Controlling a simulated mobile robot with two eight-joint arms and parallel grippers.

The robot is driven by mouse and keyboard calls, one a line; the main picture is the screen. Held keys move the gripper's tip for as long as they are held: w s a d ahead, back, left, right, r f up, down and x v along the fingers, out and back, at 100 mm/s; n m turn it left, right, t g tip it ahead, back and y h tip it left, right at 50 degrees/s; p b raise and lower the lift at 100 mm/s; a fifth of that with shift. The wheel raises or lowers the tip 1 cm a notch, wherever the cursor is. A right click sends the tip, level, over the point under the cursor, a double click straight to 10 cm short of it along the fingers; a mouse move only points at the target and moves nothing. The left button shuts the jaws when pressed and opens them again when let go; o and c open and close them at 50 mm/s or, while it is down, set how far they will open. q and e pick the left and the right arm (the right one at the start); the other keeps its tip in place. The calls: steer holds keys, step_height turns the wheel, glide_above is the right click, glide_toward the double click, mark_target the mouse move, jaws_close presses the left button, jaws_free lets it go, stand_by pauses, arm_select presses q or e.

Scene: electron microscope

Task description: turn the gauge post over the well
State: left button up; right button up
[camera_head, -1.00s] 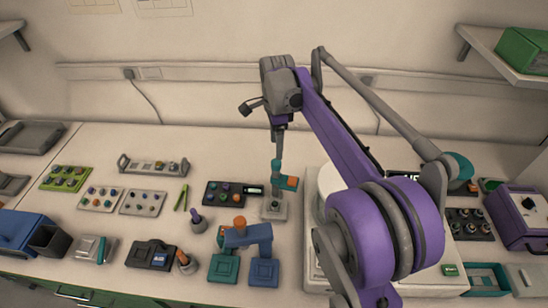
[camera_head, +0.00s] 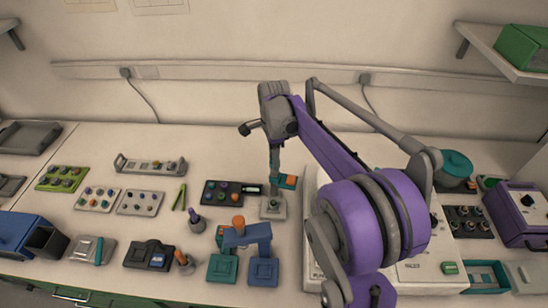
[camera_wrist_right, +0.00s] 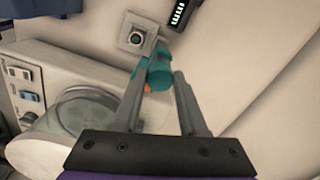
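The gauge post (camera_head: 275,162) is a thin teal upright with an orange and teal arm (camera_head: 288,182) that points right. It stands at a small grey block (camera_head: 273,208), which shows a dark round well (camera_wrist_right: 136,39) in the right wrist view. My right gripper (camera_head: 275,142) points down at the top of the post. In the right wrist view its two fingers (camera_wrist_right: 161,68) are apart, with the teal post top (camera_wrist_right: 160,75) between or just beyond the tips; I see no clear grip. The orange part is mostly hidden there. My left gripper is not in view.
A dark rack with colored knobs (camera_head: 222,194) and a small display (camera_head: 252,190) stand left of the post. A blue and teal stand (camera_head: 247,236) is in front. A large pale instrument (camera_head: 425,270) stands right, partly behind my right arm. Bare table lies behind the post.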

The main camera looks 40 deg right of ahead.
jaws_close()
stand_by(1.0)
